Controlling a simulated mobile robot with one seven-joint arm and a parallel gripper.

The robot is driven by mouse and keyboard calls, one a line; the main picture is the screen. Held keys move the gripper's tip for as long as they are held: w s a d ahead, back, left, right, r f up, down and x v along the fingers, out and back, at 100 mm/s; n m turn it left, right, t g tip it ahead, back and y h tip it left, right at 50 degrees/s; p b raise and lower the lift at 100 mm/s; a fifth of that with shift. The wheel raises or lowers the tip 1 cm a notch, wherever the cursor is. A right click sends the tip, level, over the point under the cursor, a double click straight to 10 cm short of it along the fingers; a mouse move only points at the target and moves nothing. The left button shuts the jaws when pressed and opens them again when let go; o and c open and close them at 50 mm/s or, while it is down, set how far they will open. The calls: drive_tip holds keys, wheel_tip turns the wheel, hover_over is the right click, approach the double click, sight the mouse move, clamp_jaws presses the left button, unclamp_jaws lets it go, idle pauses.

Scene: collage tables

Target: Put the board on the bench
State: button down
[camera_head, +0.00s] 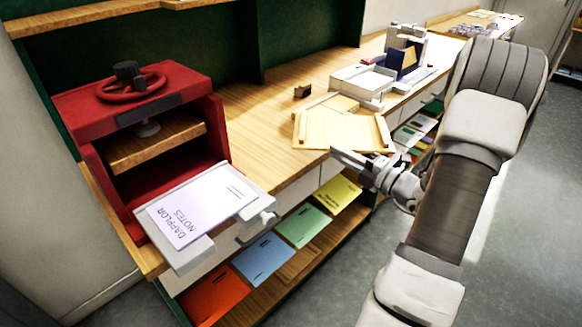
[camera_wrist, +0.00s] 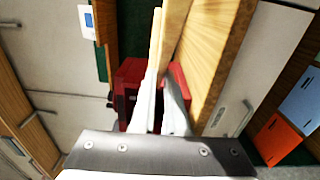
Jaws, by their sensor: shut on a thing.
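The board (camera_head: 343,129) is a pale wooden panel with raised strips along its sides. It is over the front edge of the wooden bench (camera_head: 262,112), to the right of the red press; I cannot tell whether it touches the top. My gripper (camera_head: 350,163) is shut on the board's near edge. In the wrist view, the board (camera_wrist: 172,30) stands edge-on between the two fingers of my gripper (camera_wrist: 162,100), with the bench top (camera_wrist: 225,50) beside it. The fingers hide part of the board.
A red press (camera_head: 140,110) with a handwheel stands at the left end. A light tray with a notes pad (camera_head: 195,205) lies before it. A small dark block (camera_head: 302,91) and a grey tray (camera_head: 362,83) are behind the board. Coloured folders (camera_head: 300,226) lie on the shelf below.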

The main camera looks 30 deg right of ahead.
drive_tip(key=w+a+f+b, duration=0.3)
drive_tip(key=w+a+f, duration=0.1)
drive_tip(key=a+f, duration=0.6)
drive_tip(key=shift+w+a+f, duration=0.25)
drive_tip(key=shift+a+f, duration=0.05)
drive_tip(key=shift+f, duration=0.15)
drive_tip(key=shift+f, duration=0.15)
drive_tip(key=c, duration=0.9)
unclamp_jaws()
